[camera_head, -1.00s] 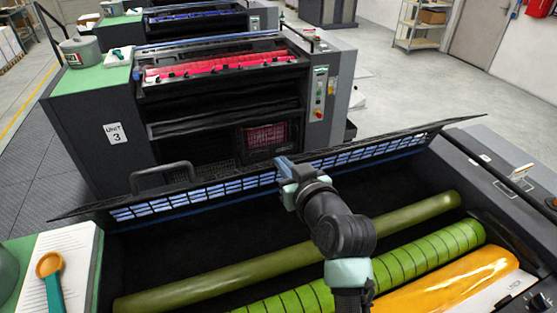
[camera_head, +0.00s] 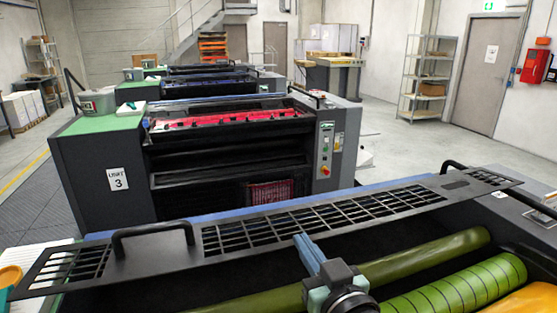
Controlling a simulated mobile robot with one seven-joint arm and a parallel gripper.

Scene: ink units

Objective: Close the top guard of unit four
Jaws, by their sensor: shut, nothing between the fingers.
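The top guard (camera_head: 325,215) of the nearest unit is a long black panel with slotted openings and two black bar handles (camera_head: 152,238). It spans the far side of the roller bay, its slotted face visible, and the rollers in front of it are uncovered. No number for this unit is legible. My gripper (camera_head: 306,240) has pale blue fingers, shut and empty, at the near edge of the guard around its middle. I cannot tell whether the fingertips touch it. An olive roller (camera_head: 425,257) and a lime green striped roller (camera_head: 458,290) lie in the bay.
Unit 3 (camera_head: 85,180), with pink-red ink on top, stands beyond the guard. A pot (camera_head: 97,102) sits on its green top. Shelves (camera_head: 428,85) and a door (camera_head: 488,75) are at the back right. Open floor lies right of unit 3.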

